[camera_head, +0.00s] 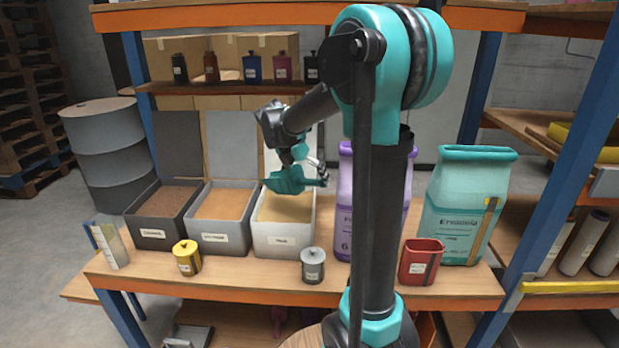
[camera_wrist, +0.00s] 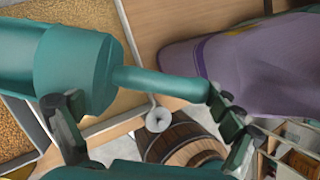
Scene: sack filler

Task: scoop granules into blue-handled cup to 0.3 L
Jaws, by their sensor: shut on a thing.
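My gripper (camera_head: 312,168) is shut on a teal scoop (camera_head: 285,180). It holds the scoop above the right, light grey bin (camera_head: 284,237). In the wrist view the scoop (camera_wrist: 75,65) has its bowl at upper left and its handle reaching right between the fingers. Whether granules lie in the bowl is hidden. The right bin holds pale yellow granules (camera_head: 287,206). Next to it are a grey bin (camera_head: 219,238) with tan granules and a dark bin (camera_head: 150,234) with brown ones. No blue handle can be made out on any cup.
A yellow cup (camera_head: 187,258), a grey lidded canister (camera_head: 313,266) and a red container (camera_head: 419,262) stand along the table's front. A purple sack (camera_head: 344,190) and a teal sack (camera_head: 468,200) stand at right. Several small bottles line the shelf (camera_head: 215,88) behind.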

